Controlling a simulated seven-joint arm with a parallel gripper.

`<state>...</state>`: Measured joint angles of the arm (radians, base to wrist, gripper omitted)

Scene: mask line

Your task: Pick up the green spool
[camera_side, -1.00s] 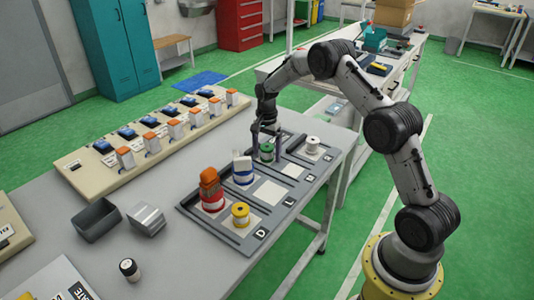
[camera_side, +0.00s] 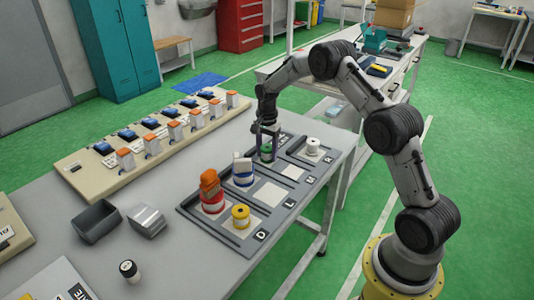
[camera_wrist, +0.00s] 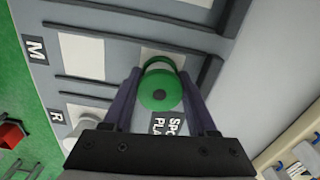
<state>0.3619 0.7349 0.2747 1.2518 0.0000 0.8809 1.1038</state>
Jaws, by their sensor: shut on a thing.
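The green spool (camera_side: 266,152) is in the far row of the grey tray (camera_side: 213,232) in the side view. In the wrist view the spool (camera_wrist: 160,92) shows its round green top with a dark centre hole. My gripper (camera_side: 267,150) points down over it, with one finger on each side. The gripper (camera_wrist: 159,100) is shut on the spool. I cannot tell any gap under the spool; it appears to be still at its place in the tray.
A white spool (camera_side: 312,146) stands to the right in the tray. A blue-and-white spool (camera_side: 243,172), a red one with an orange top (camera_side: 211,190) and a yellow one (camera_side: 240,215) stand nearer. A long beige panel (camera_side: 90,172) with orange-topped parts lies to the left.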

